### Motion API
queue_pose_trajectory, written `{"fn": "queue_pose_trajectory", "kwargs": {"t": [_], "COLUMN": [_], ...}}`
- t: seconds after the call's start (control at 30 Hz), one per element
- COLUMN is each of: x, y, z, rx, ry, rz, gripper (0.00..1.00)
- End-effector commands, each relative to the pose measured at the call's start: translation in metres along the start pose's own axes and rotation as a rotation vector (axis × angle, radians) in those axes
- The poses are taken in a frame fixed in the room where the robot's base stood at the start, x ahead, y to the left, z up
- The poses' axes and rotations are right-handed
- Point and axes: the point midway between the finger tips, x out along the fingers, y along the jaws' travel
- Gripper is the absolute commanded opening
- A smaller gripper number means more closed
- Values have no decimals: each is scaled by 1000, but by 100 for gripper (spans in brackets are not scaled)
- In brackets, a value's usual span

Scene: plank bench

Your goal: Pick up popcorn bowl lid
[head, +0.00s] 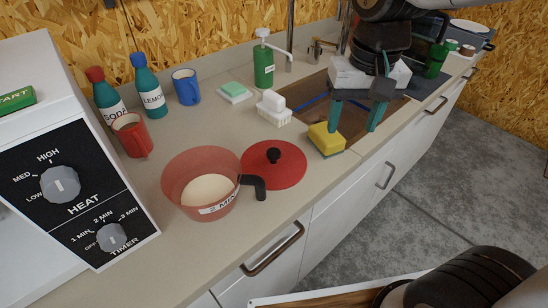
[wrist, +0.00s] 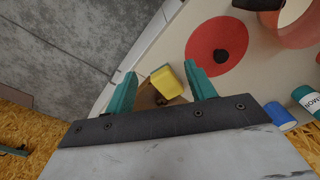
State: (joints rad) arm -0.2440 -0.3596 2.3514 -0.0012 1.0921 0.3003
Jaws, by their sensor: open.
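The popcorn bowl lid (head: 288,172) is a flat red disc with a black knob (head: 273,155), lying on the counter beside the bowl. The red see-through popcorn bowl (head: 180,172) has pale contents and a black handle. My gripper (head: 354,124) is open and empty, above the sink edge by the yellow sponge, to the right of the lid. In the wrist view the lid (wrist: 203,61) lies beyond the fingers, up and to the right of centre, apart from them. My gripper (wrist: 163,85) has its teal fingers spread, with the sponge showing between them.
The yellow sponge (head: 327,139) is at the counter's front by the sink (head: 312,98). A white brush-like item (head: 273,108), green soap bottle (head: 263,66) and blue mug (head: 187,87) stand behind the lid. A red mug (head: 131,136), bottles and a microwave (head: 75,195) are left.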

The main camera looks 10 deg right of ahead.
Motion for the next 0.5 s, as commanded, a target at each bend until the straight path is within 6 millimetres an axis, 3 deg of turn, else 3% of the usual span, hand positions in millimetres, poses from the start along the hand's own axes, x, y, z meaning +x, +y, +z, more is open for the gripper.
{"fn": "queue_pose_trajectory", "kwargs": {"t": [0.1, 0.2, 0.33, 0.5], "x": [23, 42, 62, 77], "y": [-48, -84, -117, -135], "z": [-34, -53, -66, -71], "rx": [14, 33, 51, 63], "ry": [-30, -43, -51, -56], "rz": [6, 11, 15, 19], "gripper": [55, 55, 55, 55]}}
